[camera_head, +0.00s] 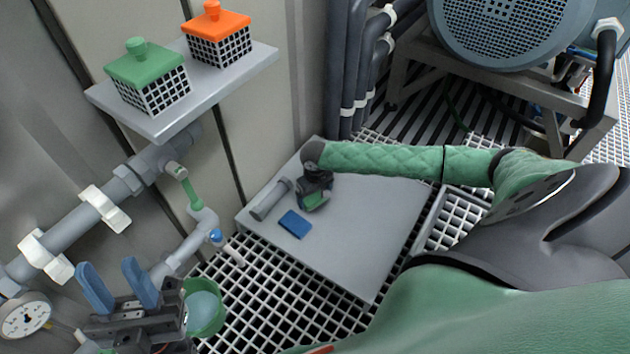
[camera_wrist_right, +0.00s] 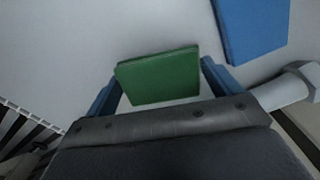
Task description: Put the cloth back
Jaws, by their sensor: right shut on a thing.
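A folded green cloth (camera_head: 314,201) is between the blue fingers of my right gripper (camera_wrist_right: 160,85), which is shut on it. In the right wrist view the green cloth (camera_wrist_right: 158,76) shows as a flat rectangular pad spanning the jaws. A similar blue cloth (camera_head: 295,223) lies flat on the grey platform (camera_head: 370,225), just in front of the right gripper. The blue cloth also shows in the right wrist view (camera_wrist_right: 252,28). My left gripper (camera_head: 118,283) is open and empty at the lower left, with its blue fingers pointing up.
A grey cylinder (camera_head: 270,199) lies beside the right gripper. A wall shelf (camera_head: 215,92) holds a green-lidded (camera_head: 147,75) and an orange-lidded grid box (camera_head: 218,35). Pipes with a valve (camera_head: 192,190) and a gauge (camera_head: 25,315) are at left. A green bowl (camera_head: 204,308) sits near the left gripper.

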